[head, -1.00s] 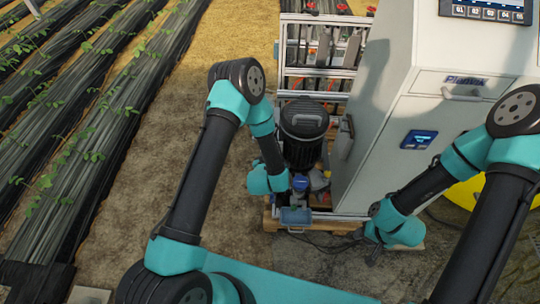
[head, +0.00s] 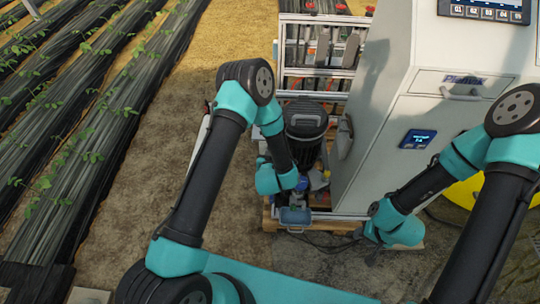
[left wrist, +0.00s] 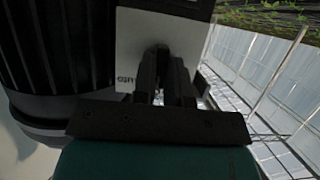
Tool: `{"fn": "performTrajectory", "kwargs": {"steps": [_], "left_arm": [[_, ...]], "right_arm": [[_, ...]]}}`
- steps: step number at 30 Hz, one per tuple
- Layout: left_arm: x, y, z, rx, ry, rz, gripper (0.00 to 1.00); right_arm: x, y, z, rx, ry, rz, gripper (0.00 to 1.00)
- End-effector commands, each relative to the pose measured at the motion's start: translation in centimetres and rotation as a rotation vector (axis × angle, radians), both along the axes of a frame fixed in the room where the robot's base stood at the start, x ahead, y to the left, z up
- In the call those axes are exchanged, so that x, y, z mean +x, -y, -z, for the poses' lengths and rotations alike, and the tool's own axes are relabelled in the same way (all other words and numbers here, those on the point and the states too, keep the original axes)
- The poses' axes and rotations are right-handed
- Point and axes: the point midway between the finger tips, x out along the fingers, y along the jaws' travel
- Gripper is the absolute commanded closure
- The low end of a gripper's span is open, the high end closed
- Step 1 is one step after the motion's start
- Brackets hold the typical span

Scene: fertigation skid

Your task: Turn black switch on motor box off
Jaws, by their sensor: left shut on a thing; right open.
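The black ribbed motor (head: 305,120) stands on the skid in the head view, and its dark ribbed body fills the left of the left wrist view (left wrist: 62,45). The pale motor box (left wrist: 135,40) with small dark lettering sits beside it. My left gripper (left wrist: 174,85) has its dark fingers at the face of this box, close together and shut on what appears to be the black switch, which the fingers largely hide. In the head view my left wrist hides those fingertips. My right gripper (head: 373,257) is low by the skid's front right, open and apart from the motor.
A large grey cabinet (head: 385,140) with a small blue display stands right of the motor. A metal rack (head: 318,60) is behind. A pallet, blue-grey part (head: 295,217) and cables lie in front. Bare soil is clear at left, beside planted rows.

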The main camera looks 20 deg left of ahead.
Motion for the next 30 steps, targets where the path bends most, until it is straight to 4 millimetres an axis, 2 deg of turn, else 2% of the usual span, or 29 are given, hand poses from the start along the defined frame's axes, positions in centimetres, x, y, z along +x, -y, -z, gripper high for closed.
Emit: {"fn": "performTrajectory", "kwargs": {"steps": [2, 3, 11, 23, 30], "left_arm": [[0.4, -0.1, -0.1, -0.002, 0.008, -0.002, 1.0], [0.4, -0.1, -0.1, -0.002, 0.008, -0.001, 0.85], [0.4, -0.1, -0.1, -0.002, 0.009, -0.003, 0.62], [0.1, -0.1, -0.1, -0.003, 0.005, -0.002, 0.62], [-1.4, 0.4, -0.7, -0.003, 0.003, 0.0, 0.62]], "right_arm": [[0.0, 0.0, 0.0, 0.0, 0.0, 0.0, 0.57], [0.0, 0.0, 0.0, 0.0, 0.0, 0.0, 0.57], [0.0, 0.0, 0.0, 0.0, 0.0, 0.0, 0.57], [0.0, 0.0, 0.0, 0.0, 0.0, 0.0, 0.57], [0.0, 0.0, 0.0, 0.0, 0.0, 0.0, 0.57]]}}
